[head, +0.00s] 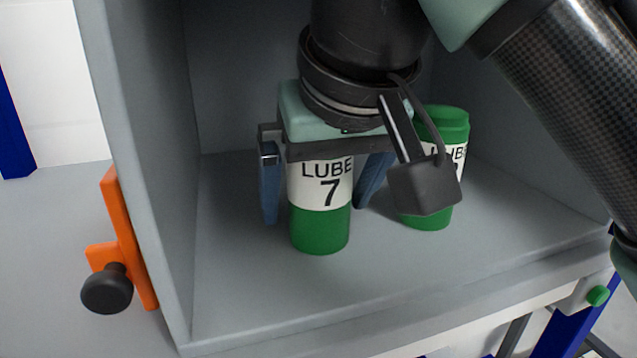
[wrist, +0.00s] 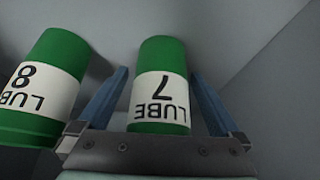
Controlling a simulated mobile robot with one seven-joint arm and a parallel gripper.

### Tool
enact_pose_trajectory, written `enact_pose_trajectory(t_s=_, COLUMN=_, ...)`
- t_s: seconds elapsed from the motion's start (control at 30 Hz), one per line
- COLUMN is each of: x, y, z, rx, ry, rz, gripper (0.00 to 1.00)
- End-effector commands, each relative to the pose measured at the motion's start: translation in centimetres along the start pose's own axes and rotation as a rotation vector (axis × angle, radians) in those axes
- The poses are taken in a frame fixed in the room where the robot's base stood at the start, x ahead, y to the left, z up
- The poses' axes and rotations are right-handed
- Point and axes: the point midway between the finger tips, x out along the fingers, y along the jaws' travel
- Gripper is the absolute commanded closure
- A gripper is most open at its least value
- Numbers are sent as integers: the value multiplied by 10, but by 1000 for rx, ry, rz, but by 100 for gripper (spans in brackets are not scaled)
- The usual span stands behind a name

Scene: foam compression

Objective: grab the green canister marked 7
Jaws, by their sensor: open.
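The green canister marked 7 (head: 320,229) stands upright on the floor of a grey open-fronted box, with a white label reading LUBE 7. My gripper (head: 318,200) is above it, pointing down, with one blue finger on each side of the canister. The fingers are open, with gaps between them and the canister. My gripper hides the canister's top in the head view. In the wrist view, canister 7 (wrist: 160,88) lies between the two blue fingers (wrist: 160,98).
A second green canister (head: 428,221) stands to the right, partly hidden by my wrist; its label reads LUBE 8 in the wrist view (wrist: 45,92). The box's left wall (head: 145,180) stands left of my gripper. An orange latch with a black knob (head: 107,288) is outside it.

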Motion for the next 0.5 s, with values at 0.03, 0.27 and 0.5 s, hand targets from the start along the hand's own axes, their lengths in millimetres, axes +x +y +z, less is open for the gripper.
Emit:
enact_pose_trajectory(t_s=0.03, x=-1, y=0, z=0, rx=0, ry=0, rz=0, gripper=0)
enact_pose_trajectory(t_s=0.27, x=-1, y=0, z=0, rx=0, ry=0, rz=0, gripper=27)
enact_pose_trajectory(t_s=0.5, x=0, y=0, z=0, rx=0, ry=0, rz=0, gripper=70)
